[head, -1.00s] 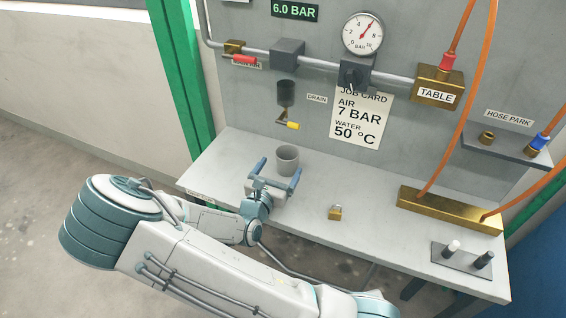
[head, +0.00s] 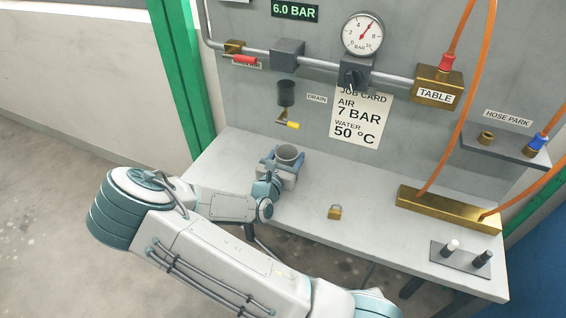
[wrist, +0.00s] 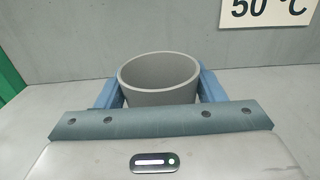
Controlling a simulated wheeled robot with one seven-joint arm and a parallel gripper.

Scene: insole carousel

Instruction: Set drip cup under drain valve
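The grey drip cup (head: 289,153) stands upright on the workbench (head: 230,160), below and close to the drain valve (head: 284,119) with its yellow handle. My gripper (head: 286,160) is at the cup, with one blue finger on each side of it. In the wrist view the cup (wrist: 160,80) is centred between the fingers (wrist: 160,88), and its rim reaches close to both. I cannot tell whether the fingers press on the wall. The cup's lower part is hidden by my gripper.
A brass padlock (head: 335,212) lies on the bench to the right. A brass block (head: 448,209) with orange hoses and a dark plate with two knobs (head: 462,258) are further right. The grey back panel (head: 240,100) rises behind the cup.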

